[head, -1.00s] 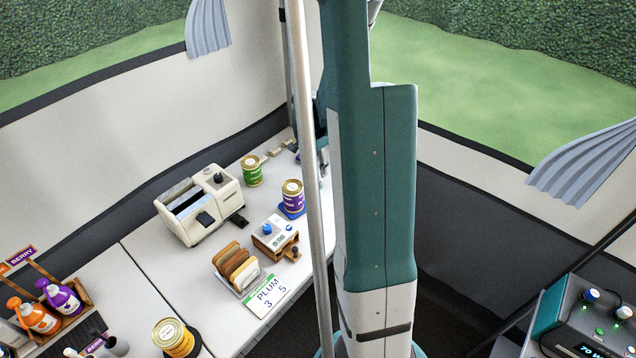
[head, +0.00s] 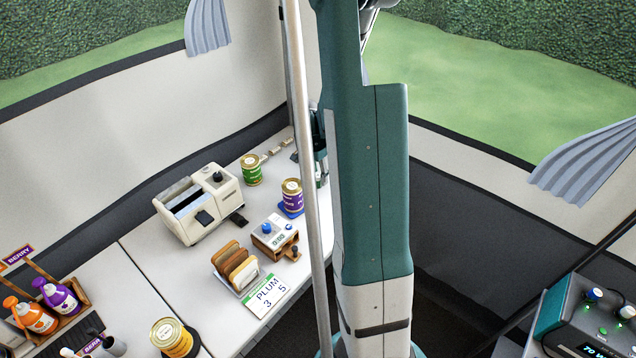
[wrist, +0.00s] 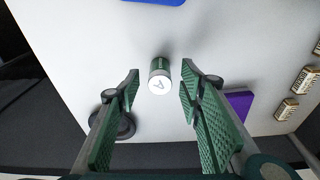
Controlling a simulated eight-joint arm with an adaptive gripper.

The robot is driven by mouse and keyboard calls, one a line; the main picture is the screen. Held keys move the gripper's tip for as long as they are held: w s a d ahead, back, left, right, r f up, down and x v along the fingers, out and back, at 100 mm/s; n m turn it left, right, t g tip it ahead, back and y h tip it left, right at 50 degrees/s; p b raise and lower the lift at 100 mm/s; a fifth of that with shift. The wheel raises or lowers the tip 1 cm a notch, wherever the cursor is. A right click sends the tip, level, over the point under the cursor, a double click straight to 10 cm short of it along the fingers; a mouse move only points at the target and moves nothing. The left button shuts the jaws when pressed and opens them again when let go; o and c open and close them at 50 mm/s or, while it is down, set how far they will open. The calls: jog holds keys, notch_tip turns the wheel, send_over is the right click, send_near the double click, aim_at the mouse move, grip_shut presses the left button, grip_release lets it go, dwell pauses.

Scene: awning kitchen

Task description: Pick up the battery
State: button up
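The battery (wrist: 159,75) is a small cylinder with a green side and a white end marked with a dark symbol, in the upper middle of the wrist view. It appears to be on the white table (wrist: 215,35). My gripper (wrist: 160,90) is open, with one green ridged finger on each side of the battery and a visible gap on both sides. In the head view, part of my gripper (head: 320,165) shows at the table's far end, between the pole and my arm. I cannot make out the battery there.
In the wrist view, a dark round object (wrist: 122,124) lies behind the left finger, a purple object (wrist: 239,102) right of the right finger, and several small labelled blocks (wrist: 303,80) further right. The head view shows a toaster (head: 200,208), green can (head: 251,171) and purple can (head: 292,196).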

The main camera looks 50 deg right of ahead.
jog(key=shift+d+f, duration=0.15)
jog(key=shift+f, duration=0.9)
jog(key=c, duration=1)
